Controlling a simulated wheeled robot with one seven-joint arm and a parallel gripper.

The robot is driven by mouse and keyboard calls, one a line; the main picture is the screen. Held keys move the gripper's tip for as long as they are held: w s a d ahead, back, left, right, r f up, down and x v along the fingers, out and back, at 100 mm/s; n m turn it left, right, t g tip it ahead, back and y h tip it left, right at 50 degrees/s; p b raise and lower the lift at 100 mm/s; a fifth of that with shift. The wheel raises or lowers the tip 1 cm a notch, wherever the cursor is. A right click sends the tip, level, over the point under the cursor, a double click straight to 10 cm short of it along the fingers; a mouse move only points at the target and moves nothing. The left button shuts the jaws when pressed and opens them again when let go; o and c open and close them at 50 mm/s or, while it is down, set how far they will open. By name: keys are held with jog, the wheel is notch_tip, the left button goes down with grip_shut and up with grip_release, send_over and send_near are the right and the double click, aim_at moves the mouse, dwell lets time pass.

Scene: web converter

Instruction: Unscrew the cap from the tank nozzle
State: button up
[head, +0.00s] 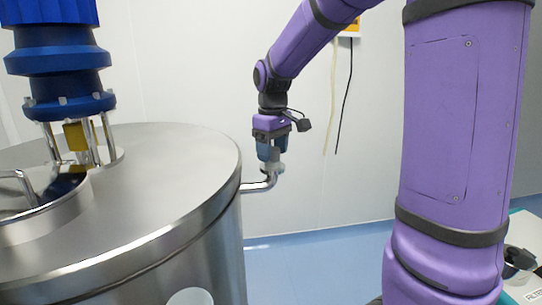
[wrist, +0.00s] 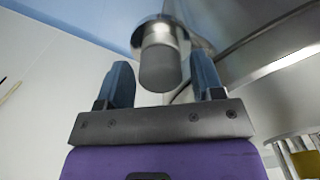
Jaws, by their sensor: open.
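The tank (head: 150,225) is a large steel vessel at the left of the head view. Its nozzle (head: 262,184) is a bent steel pipe at the tank's right side, turning upward. A grey cap (wrist: 160,68) sits on the nozzle end in the wrist view, and a small part of it shows in the head view (head: 274,166). My gripper (head: 272,155) points down over the nozzle end. In the wrist view its two blue fingers (wrist: 163,85) stand on either side of the cap, with a visible gap on each side. The gripper is open and holds nothing.
A blue motor unit (head: 60,60) stands on the tank lid, left of the nozzle. A yellow box with two hanging cables (head: 345,95) is on the white wall behind. Blue floor (head: 310,260) lies clear to the right of the tank.

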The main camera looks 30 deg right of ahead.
dwell(0.3)
jog(key=m, duration=0.4)
dwell(0.4)
jog(key=m, duration=0.4)
jog(key=c, duration=1)
jog(key=shift+n, duration=1.9)
jog(key=shift+n, duration=0.8)
